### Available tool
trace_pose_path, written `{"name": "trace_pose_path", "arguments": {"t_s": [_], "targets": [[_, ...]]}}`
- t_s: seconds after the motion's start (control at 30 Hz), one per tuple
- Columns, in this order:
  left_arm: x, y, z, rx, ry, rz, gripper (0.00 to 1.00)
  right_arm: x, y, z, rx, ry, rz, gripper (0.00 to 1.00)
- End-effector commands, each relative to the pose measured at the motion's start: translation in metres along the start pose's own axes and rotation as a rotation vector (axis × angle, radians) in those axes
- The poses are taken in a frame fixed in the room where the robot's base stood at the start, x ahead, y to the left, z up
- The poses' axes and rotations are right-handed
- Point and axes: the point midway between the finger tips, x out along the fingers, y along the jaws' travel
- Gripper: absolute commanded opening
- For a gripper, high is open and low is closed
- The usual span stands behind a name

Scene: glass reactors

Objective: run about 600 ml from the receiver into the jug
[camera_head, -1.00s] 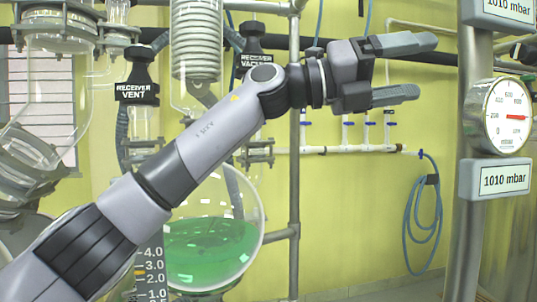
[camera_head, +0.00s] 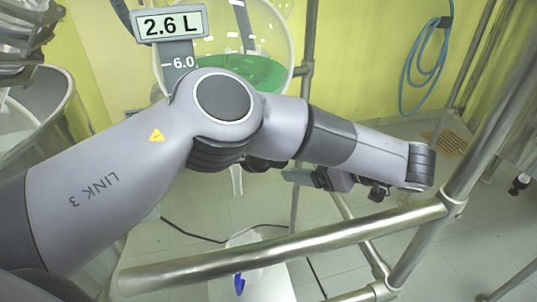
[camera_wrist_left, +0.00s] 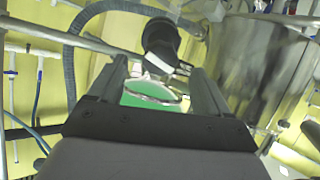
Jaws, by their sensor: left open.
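The receiver (camera_head: 262,72) is a round glass vessel with green liquid, partly behind my left arm in the head view. Its display (camera_head: 169,25) reads 2.6 L. A pale outlet (camera_head: 237,180) hangs below it. A pale, clear vessel, probably the jug (camera_head: 245,247), stands low under the arm with a blue part (camera_head: 239,284) at its front; its contents cannot be made out. My left gripper (camera_head: 292,176) is partly hidden under my wrist. In the wrist view my left gripper (camera_wrist_left: 158,66) is open, with a black knob-like part (camera_wrist_left: 160,40) and green liquid (camera_wrist_left: 145,97) beyond the fingers.
A metal rail (camera_head: 290,250) crosses in front of the jug and meets a slanted post (camera_head: 470,165) at right. The jug is on a white surface (camera_head: 272,284). A large metal vessel (camera_head: 40,125) is at left. A blue hose (camera_head: 424,60) hangs on the wall.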

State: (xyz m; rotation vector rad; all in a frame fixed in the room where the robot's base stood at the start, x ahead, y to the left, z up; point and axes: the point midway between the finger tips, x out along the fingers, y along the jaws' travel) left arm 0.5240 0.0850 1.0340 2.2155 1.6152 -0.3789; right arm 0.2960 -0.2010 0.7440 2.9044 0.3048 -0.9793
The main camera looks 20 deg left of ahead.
Motion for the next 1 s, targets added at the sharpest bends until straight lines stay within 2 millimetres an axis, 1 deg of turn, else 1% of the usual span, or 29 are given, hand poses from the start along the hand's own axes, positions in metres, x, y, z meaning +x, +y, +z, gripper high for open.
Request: {"name": "trace_pose_path", "arguments": {"t_s": [0.07, 0.17, 0.43, 0.6, 0.73, 1.0], "targets": [[0.003, -0.002, -0.003, 0.025, 0.041, 0.003, 0.78, 0.0, 0.001, -0.004, -0.001, 0.005, 0.001, 0.78], [0.011, -0.003, -0.004, 0.032, 0.054, 0.003, 0.78, 0.001, 0.002, -0.008, -0.003, 0.013, 0.003, 0.78], [0.049, -0.003, -0.005, 0.031, 0.049, 0.0, 0.78, -0.001, 0.004, -0.013, -0.003, 0.017, 0.006, 0.78], [0.065, -0.003, -0.006, 0.03, 0.047, 0.002, 0.78, -0.002, 0.004, -0.015, -0.003, 0.017, 0.006, 0.78], [0.072, -0.002, -0.006, 0.029, 0.048, 0.004, 0.78, -0.002, 0.004, -0.015, -0.003, 0.016, 0.006, 0.78], [0.073, -0.002, -0.006, 0.028, 0.048, 0.004, 0.78, -0.003, 0.003, -0.014, -0.003, 0.014, 0.005, 0.78]]}}
